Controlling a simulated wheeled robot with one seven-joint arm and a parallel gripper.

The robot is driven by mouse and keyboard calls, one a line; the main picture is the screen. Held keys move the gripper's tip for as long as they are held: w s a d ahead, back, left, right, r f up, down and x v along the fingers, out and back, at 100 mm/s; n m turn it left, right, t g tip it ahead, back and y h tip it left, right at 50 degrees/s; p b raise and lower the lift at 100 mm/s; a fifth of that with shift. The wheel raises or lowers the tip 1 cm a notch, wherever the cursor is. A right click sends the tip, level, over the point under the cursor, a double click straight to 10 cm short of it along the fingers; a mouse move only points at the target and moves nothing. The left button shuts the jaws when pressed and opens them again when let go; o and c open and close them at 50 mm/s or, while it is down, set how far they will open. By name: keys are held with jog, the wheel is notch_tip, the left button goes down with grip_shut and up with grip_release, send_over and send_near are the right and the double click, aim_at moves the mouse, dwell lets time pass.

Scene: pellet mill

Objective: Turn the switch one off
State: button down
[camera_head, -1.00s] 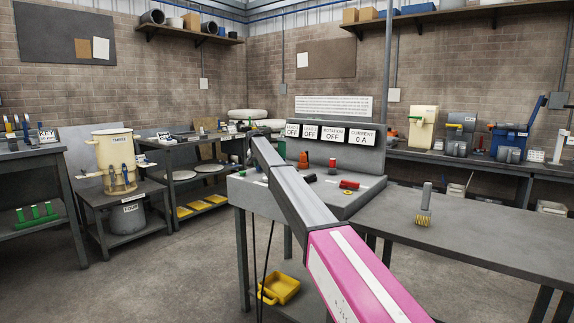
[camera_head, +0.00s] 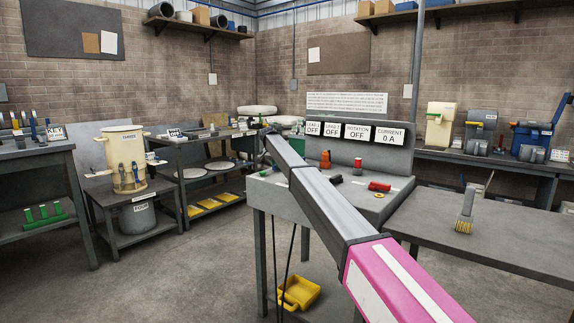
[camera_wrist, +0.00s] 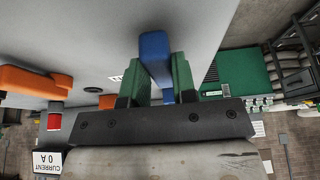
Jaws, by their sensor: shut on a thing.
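In the wrist view my gripper (camera_wrist: 157,75) has its green fingers shut around a blue switch handle (camera_wrist: 155,48) on the grey control panel (camera_wrist: 85,25). An orange handle (camera_wrist: 30,82) and a red button (camera_wrist: 55,121) are to the left of it in that view. In the head view the console (camera_head: 340,150) carries several signs; the leftmost sign (camera_head: 313,129) and its neighbour (camera_head: 333,131) read OFF, their small top lines hard to read. The rotation sign (camera_head: 357,133) also reads OFF. My arm crosses in front of the console and hides the blue handle and my fingers.
The floor at the left front is clear.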

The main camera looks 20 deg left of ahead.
dwell(0.4)
jog(key=c, duration=0.9)
grip_release()
jog(key=shift+a, duration=0.1)
jog(key=shift+r, duration=0.1)
jog(key=v, duration=1)
jog(key=shift+s+r, duration=0.15)
jog(key=shift+r, duration=0.15)
